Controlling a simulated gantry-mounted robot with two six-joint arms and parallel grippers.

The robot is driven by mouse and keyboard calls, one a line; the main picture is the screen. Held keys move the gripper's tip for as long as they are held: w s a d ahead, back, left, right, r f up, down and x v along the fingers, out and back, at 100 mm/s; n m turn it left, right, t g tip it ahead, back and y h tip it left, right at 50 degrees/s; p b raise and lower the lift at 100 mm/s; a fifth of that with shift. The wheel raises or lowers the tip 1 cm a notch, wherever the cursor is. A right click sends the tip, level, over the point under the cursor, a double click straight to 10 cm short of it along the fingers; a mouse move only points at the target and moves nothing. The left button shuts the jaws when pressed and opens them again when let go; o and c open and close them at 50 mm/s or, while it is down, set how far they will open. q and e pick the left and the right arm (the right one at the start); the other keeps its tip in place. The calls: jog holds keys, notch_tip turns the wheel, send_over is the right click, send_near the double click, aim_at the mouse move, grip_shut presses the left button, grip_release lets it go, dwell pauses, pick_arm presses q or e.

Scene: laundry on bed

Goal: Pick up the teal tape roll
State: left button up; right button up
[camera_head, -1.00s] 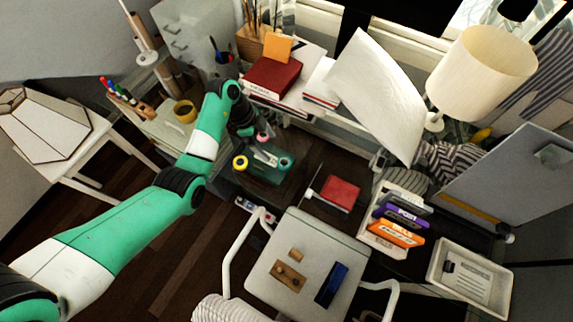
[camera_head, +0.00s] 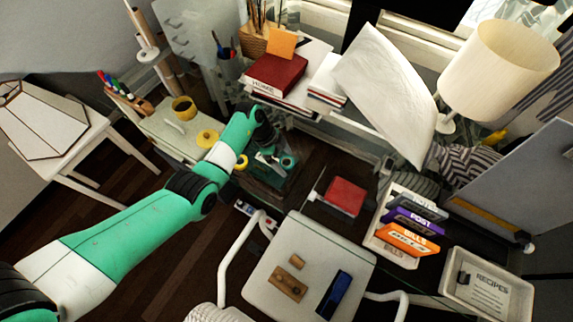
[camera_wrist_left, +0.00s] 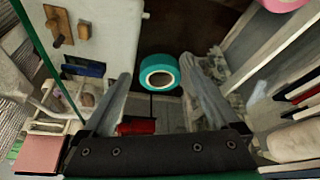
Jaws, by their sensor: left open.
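The teal tape roll (camera_head: 287,160) lies on a dark tray surface at the middle of the head view, just right of my left gripper (camera_head: 270,156). In the left wrist view the teal tape roll (camera_wrist_left: 159,72) shows its pale core, and my left gripper (camera_wrist_left: 160,80) has its two fingers spread on either side of it. The fingers are open and hold nothing. I cannot tell how far the fingertips are above the roll. My right gripper is in neither view.
A yellow tape roll (camera_head: 241,162) lies left of the gripper, another (camera_head: 207,138) on the cabinet top. A pink roll (camera_wrist_left: 283,4) is at the wrist view's edge. A red book (camera_head: 345,196) and a white chair (camera_head: 308,262) are nearby.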

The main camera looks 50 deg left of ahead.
pick_arm(q)
jog(key=c, duration=1.4)
jog(key=shift+r, duration=0.1)
jog(key=shift+r+p, duration=0.4)
jog(key=shift+r, duration=0.1)
notch_tip(320, 180, up, 3)
jog(key=shift+f+p, duration=0.1)
jog(key=shift+p, duration=0.75)
jog(key=s+r+p, duration=0.2)
jog(key=s+r, duration=0.1)
jog(key=s, duration=0.1)
jog(key=s+d+r+p, duration=0.1)
jog(key=s+r+p, duration=0.2)
jog(key=s, duration=0.2)
jog(key=s+d+r+p, duration=0.1)
jog(key=s+r+p, duration=0.1)
jog(key=s+r, duration=0.1)
jog(key=shift+s+r+p, duration=0.1)
jog(key=shift+s+p, duration=0.2)
jog(key=shift+s, duration=0.55)
